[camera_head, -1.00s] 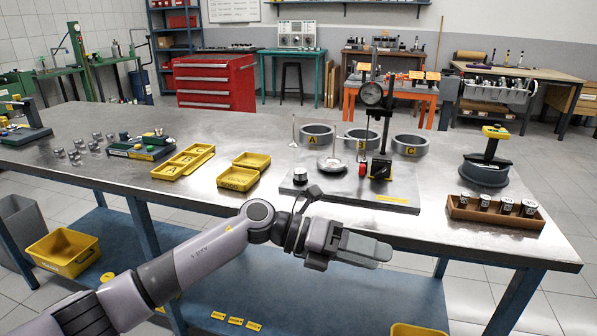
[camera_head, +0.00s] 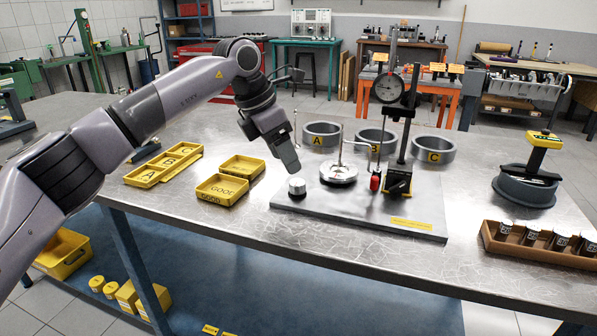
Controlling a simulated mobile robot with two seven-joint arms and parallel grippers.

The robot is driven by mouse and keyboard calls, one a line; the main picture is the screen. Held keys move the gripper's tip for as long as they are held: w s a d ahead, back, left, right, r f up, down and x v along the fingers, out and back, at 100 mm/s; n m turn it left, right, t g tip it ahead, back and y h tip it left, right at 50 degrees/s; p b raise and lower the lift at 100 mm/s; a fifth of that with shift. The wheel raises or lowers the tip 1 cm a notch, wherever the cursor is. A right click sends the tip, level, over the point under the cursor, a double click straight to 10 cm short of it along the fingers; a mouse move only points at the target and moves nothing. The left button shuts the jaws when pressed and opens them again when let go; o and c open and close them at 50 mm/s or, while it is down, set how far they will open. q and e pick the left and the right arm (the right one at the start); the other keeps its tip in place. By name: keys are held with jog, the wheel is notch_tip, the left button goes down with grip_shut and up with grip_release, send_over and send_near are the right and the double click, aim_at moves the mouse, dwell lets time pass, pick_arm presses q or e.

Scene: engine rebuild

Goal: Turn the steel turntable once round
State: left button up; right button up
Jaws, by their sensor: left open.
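The steel turntable (camera_head: 338,173) is a shiny round disc on a flat grey plate (camera_head: 345,212) in the middle of the table. A thin upright rod (camera_head: 341,148) shows at the disc. My left gripper (camera_head: 292,168) points down at the plate's left side, left of the turntable and apart from it in the picture. It is open and seems empty; the gap between its fingers is hard to see from this side. A small steel knob (camera_head: 296,187) stands on the plate just below the fingertips; I cannot tell if they touch. My right gripper is out of view.
A dial gauge (camera_head: 389,89) on a black stand rises right of the turntable. Grey rings A (camera_head: 322,141), B and C stand behind. Yellow trays (camera_head: 222,196) lie left. A wooden rack (camera_head: 540,262) of small cylinders is at right. The table's front is clear.

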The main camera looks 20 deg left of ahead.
aim_at(297, 182)
pick_arm(q)
jog(key=x, duration=0.5)
jog(key=shift+s+d, duration=0.1)
jog(key=shift+s, duration=0.1)
jog(key=shift+w+d+f, duration=0.1)
jog(key=shift+w+f, duration=0.1)
jog(key=shift+f, duration=0.4)
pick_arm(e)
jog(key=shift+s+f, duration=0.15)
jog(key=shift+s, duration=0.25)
pick_arm(q)
jog(key=c, duration=1)
jog(key=shift+c, duration=0.2)
